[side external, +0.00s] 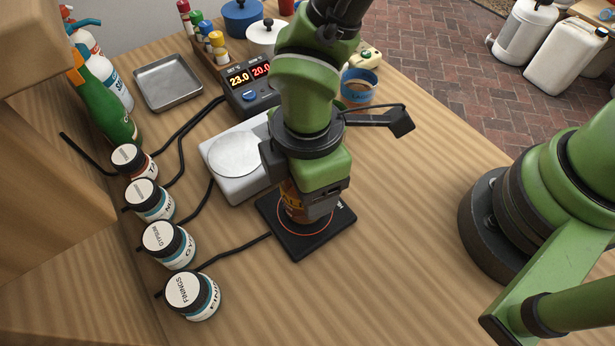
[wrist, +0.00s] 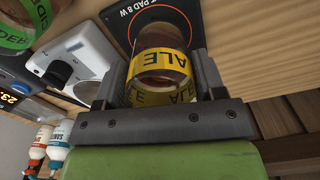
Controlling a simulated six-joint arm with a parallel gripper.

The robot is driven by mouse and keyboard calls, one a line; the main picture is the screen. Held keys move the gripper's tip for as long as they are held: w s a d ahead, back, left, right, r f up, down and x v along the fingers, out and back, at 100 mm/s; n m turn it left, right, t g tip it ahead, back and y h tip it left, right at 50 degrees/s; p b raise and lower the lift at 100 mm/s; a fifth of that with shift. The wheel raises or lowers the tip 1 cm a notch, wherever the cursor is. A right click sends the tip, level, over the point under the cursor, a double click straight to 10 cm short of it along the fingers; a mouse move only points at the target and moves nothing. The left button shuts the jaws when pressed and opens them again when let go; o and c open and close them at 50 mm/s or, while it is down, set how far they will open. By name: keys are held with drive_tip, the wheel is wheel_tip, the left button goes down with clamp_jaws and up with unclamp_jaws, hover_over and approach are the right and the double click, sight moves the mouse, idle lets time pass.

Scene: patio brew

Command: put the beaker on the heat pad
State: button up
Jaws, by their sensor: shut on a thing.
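The beaker (wrist: 165,68), with a yellow ALE label, stands between the fingers of my gripper (wrist: 160,82) in the wrist view. My gripper is shut on it. In the side view the beaker (side external: 292,204) shows as an amber patch, partly hidden by my gripper (side external: 306,203). The heat pad (side external: 338,224) is a black square with an orange ring, directly below the beaker. The pad (wrist: 118,18) also shows behind the beaker in the wrist view. I cannot tell whether the beaker's base touches the pad or is slightly above it.
A white scale (side external: 235,178) stands left of the pad. A controller (side external: 250,93) with red digits is behind it. Several lidded jars (side external: 168,244) line the left side, with black cables between. A green-labelled vessel (wrist: 18,38) shows in the wrist view.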

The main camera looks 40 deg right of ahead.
drive_tip(key=shift+f, duration=0.3)
drive_tip(key=shift+f, duration=0.1)
drive_tip(key=o, duration=1.1)
drive_tip(key=shift+c, duration=0.2)
wheel_tip(320, 180, up, 12)
